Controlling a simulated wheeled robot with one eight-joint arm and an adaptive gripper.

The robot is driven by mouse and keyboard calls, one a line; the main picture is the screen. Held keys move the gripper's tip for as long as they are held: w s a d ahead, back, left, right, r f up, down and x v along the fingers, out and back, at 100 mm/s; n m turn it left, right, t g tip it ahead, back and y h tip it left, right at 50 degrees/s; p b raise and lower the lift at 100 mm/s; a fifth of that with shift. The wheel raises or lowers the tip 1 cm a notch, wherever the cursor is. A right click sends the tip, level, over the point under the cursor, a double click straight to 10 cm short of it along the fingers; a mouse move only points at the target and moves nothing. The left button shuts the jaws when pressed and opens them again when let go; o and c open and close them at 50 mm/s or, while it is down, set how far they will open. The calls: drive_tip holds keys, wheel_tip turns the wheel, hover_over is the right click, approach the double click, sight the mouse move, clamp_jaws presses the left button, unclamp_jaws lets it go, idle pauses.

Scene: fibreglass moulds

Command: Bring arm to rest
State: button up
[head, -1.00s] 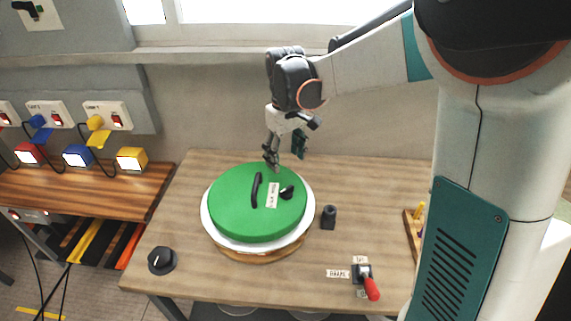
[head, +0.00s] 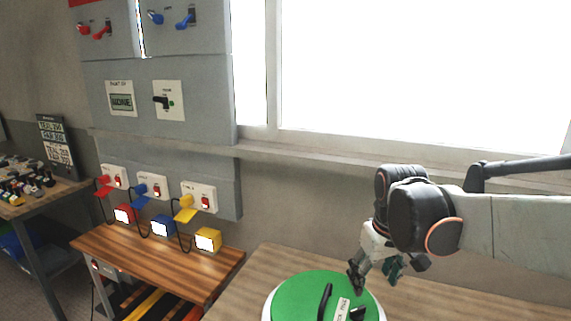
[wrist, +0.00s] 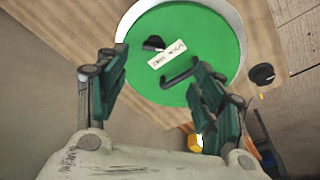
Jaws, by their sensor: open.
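My gripper (head: 372,278) hangs from my arm above the back edge of a round green lid (head: 300,296) in the head view. In the wrist view my gripper (wrist: 158,75) has its two fingers wide apart with nothing between them. The green lid (wrist: 200,30) lies beyond the fingertips, inside a white rim (wrist: 243,25). It carries a black handle, a small black knob and a white label. I cannot tell from the picture exactly how high the fingers are above the lid.
A wooden table (head: 440,303) bears the lid. A striped wooden bench (head: 150,262) with red, blue and yellow lit boxes stands to the left, below plugs and sockets. A grey panel (head: 205,95) is on the wall. A black knob (wrist: 262,74) lies beside the lid.

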drive_tip(key=s+m+t, duration=0.2)
drive_tip(key=s+t, duration=0.3)
drive_tip(key=s, duration=1)
drive_tip(key=shift+s+m, duration=0.2)
drive_tip(key=shift+m, duration=0.2)
drive_tip(key=shift+d+f, duration=0.1)
